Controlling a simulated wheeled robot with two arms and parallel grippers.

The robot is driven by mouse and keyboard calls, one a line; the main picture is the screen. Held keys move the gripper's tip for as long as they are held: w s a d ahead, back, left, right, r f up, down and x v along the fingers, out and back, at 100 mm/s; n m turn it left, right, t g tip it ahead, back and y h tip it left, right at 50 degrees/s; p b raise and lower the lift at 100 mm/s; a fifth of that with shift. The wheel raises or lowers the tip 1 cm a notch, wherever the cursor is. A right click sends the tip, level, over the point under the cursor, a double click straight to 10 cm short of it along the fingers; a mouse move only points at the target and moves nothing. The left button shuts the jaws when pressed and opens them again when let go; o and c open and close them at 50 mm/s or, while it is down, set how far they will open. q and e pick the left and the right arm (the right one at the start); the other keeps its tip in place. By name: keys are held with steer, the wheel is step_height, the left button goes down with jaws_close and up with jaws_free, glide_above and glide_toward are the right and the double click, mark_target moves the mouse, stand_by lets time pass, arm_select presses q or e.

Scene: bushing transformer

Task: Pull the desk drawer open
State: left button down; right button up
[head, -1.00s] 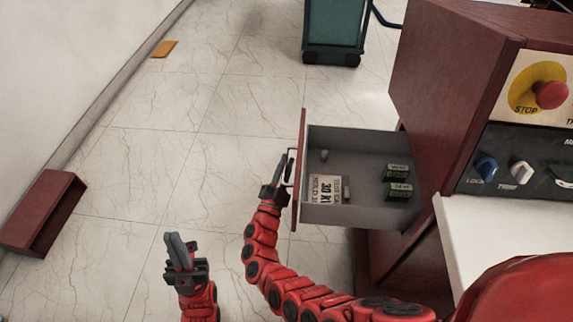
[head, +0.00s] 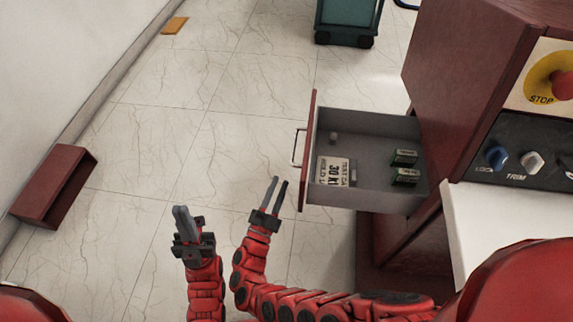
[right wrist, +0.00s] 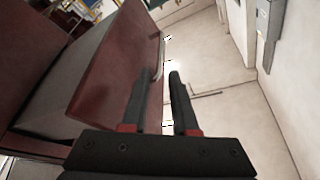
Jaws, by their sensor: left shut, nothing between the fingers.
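The desk drawer (head: 370,197) stands pulled out from the red-brown desk (head: 470,60), with its inside showing in the head view. Its metal handle (head: 296,147) sticks out from the front panel toward the left. My right gripper (head: 277,183) is open and empty, below and to the left of the handle and apart from it. The right wrist view shows its two fingers (right wrist: 160,88) spread with nothing between them, and the drawer front (right wrist: 120,75) and handle (right wrist: 160,55) beyond. My left gripper (head: 182,210) is shut and empty, further left over the floor.
In the drawer lie a printed card (head: 336,171), two small green boxes (head: 405,157) and a small pale piece (head: 333,137). A red-brown open box (head: 50,190) lies by the wall. A teal cart (head: 346,18) stands at the back.

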steer(key=v, duration=0.4)
stand_by(0.5)
